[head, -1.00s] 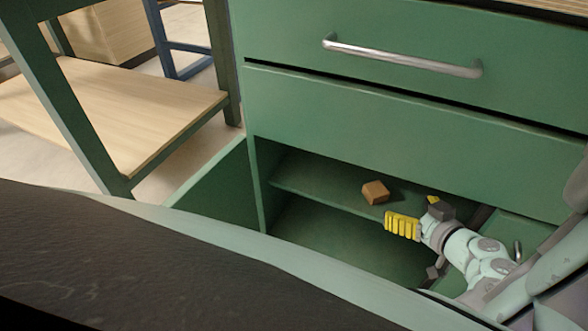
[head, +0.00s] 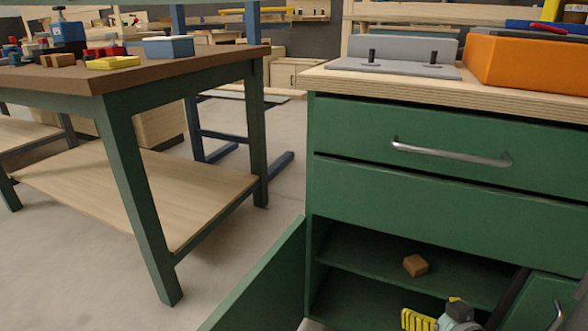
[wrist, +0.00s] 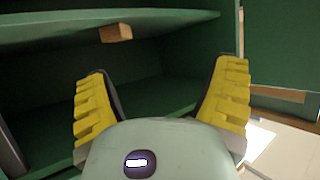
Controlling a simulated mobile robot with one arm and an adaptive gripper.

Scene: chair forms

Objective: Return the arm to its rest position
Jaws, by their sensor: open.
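My gripper (head: 436,318) shows at the bottom edge of the head view, in front of the open lower part of a green cabinet (head: 440,207). In the wrist view its two yellow fingers (wrist: 163,100) are spread wide with nothing between them. A small brown block (head: 416,265) lies on the cabinet's inner shelf (head: 372,263), apart from the fingers. The block also shows in the wrist view (wrist: 116,33), at the shelf's edge. Most of my arm is out of the head view.
The cabinet's left door (head: 258,285) stands open, and a right door panel (head: 545,300) is near my arm. A workbench (head: 180,72) with a lower shelf stands at left. An orange box (head: 525,65) is on the cabinet top. Grey floor is free between bench and cabinet.

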